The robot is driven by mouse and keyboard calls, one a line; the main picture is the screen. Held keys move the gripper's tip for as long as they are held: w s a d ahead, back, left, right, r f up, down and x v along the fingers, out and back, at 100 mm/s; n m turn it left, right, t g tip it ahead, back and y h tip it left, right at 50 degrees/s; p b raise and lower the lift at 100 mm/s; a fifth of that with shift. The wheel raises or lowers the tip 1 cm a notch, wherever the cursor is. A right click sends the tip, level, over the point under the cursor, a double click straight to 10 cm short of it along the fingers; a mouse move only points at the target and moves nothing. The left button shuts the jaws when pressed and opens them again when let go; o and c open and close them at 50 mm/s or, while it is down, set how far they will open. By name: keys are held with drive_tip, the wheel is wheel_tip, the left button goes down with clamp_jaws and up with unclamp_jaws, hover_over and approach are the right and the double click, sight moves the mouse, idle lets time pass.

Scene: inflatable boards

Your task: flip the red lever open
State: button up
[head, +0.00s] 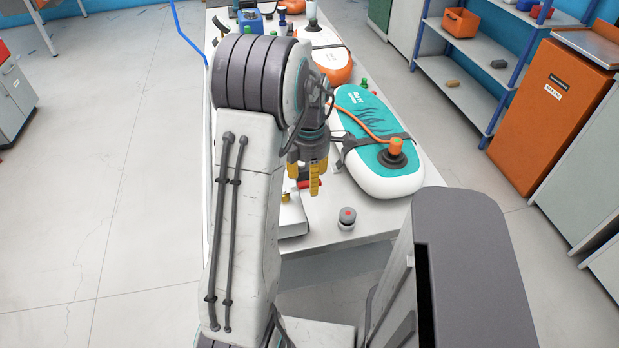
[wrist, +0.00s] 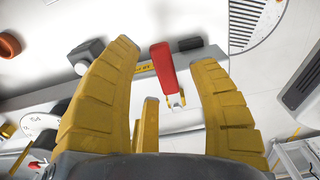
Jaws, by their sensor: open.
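The red lever (wrist: 162,66) shows in the wrist view between my gripper's yellow fingertips, ahead of them. My gripper (wrist: 164,55) is open, with one finger on each side of the lever in the picture. I see no clear contact. In the head view my gripper (head: 306,178) points down over the near end of the table. A bit of red (head: 303,184) shows behind the fingers there, and most of that spot is hidden.
A teal and white inflatable board (head: 365,125) with an orange hose lies right of my gripper on the white table (head: 330,234). A grey cylinder with a red top (head: 347,217) stands near the table's front edge. An orange cabinet (head: 550,115) stands at right.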

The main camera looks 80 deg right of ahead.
drive_tip(key=shift+f, duration=0.4)
clamp_jaws()
idle(0.4)
